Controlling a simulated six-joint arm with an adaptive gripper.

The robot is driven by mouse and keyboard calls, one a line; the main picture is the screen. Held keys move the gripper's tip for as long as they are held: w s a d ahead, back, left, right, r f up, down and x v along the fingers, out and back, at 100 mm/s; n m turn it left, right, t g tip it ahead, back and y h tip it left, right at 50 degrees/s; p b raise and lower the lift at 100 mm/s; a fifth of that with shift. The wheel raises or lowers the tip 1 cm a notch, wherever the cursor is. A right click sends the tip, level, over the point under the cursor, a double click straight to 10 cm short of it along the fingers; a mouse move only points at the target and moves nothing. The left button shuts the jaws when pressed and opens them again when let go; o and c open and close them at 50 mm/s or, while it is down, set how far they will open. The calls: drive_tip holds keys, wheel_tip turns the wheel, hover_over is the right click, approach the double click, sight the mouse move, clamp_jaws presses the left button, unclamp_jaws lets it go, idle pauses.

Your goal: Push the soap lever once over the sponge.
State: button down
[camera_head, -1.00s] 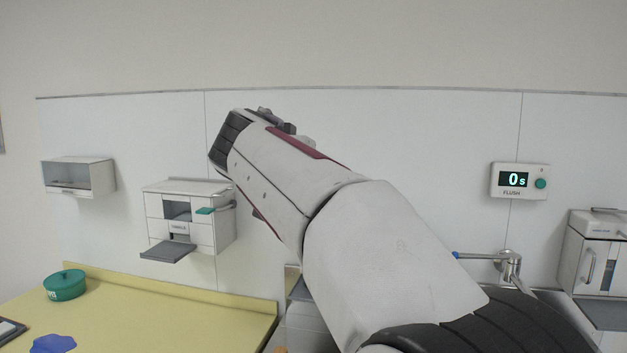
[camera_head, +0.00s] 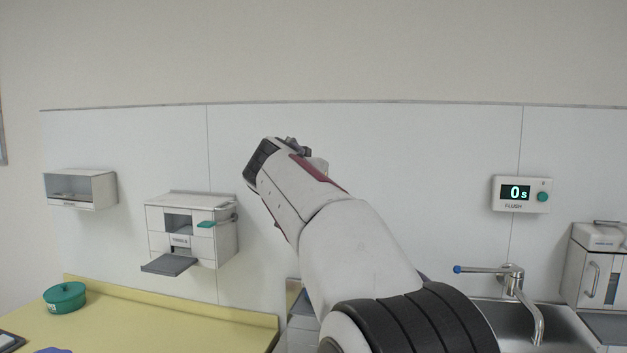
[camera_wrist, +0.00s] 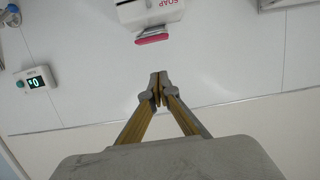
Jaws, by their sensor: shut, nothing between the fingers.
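In the wrist view a white soap dispenser (camera_wrist: 148,10), marked SOAP, is on the wall at the top centre, partly cut off by the frame edge. Its pink lever (camera_wrist: 152,39) sticks out from it. My gripper (camera_wrist: 159,76) is shut and empty, with its fingertips apart from the lever, below it in the picture. In the head view my arm shows but the fingertips do not, and I cannot see the soap dispenser. No sponge is visible in either view.
A sink (camera_head: 490,318) with a tap (camera_head: 511,274) is at the lower right. A towel dispenser (camera_head: 227,243) and an open-fronted box (camera_head: 100,190) hang on the left wall. A green pot (camera_head: 65,297) stands on the yellow counter (camera_head: 190,327). A flush timer (camera_head: 508,207) reads 0 s.

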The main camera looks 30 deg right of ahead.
drive_tip(key=shift+w+d+f, duration=0.1)
drive_tip(key=shift+d+f, duration=0.05)
drive_tip(key=shift+f, duration=0.55)
drive_tip(key=shift+w+d+f, duration=0.1)
drive_tip(key=shift+w+f, duration=0.05)
drive_tip(key=shift+f, duration=0.6)
drive_tip(key=shift+w+d+f, duration=0.1)
drive_tip(key=shift+d+f, duration=0.05)
drive_tip(key=shift+f, duration=0.55)
